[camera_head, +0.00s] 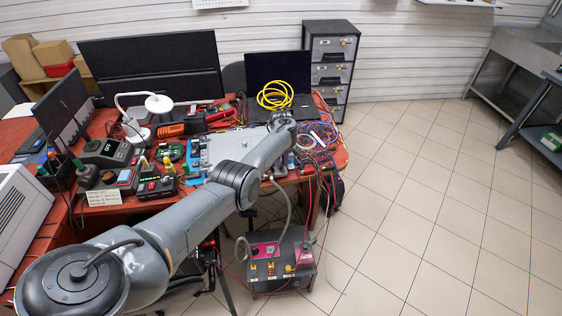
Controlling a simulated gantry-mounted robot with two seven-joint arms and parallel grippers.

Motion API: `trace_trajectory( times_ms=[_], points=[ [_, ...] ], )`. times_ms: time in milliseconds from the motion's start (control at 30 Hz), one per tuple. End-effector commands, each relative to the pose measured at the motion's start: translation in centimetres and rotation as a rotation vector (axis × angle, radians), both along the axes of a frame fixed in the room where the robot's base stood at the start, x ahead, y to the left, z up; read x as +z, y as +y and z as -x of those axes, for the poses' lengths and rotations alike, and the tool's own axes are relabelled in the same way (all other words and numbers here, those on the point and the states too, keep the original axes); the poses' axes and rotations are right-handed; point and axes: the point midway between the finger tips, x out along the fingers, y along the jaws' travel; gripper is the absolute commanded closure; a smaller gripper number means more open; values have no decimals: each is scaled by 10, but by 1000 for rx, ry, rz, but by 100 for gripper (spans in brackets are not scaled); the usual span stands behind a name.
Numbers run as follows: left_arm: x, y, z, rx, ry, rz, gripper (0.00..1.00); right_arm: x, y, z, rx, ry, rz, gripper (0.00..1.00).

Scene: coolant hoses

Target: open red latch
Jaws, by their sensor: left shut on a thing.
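My left arm reaches from the lower left across the table. Its far end, where my left gripper (283,119) is, lies just in front of a coiled yellow hose (273,96). The fingers are too small and covered to see clearly. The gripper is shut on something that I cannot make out. My right gripper is not in view. I cannot pick out the red latch for certain. A low dark unit (268,279) on the floor carries a red-magenta panel (264,250) and a red-magenta part (303,256) at its right, with small yellow pieces.
The red-brown table (146,217) is crowded with instruments, a white lamp (158,103), monitors and a laptop (278,67). Tangled cables (318,137) lie at its right end. A grey hose and red cables run near the floor unit. The tiled floor (420,230) at right is clear.

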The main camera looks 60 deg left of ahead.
Motion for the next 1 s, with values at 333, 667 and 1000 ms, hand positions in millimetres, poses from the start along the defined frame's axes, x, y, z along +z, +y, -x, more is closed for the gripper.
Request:
trace_trajectory(
  times_ms=[333, 667, 1000],
  points=[
    [-1, 0, 0, 0, 1, -1, 68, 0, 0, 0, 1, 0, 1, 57],
    [5, 0, 0, 0, 0, -2, 68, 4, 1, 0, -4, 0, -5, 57],
    [57, 1, 0, -1, 0, -4, 68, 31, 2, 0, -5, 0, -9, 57]
  ],
)
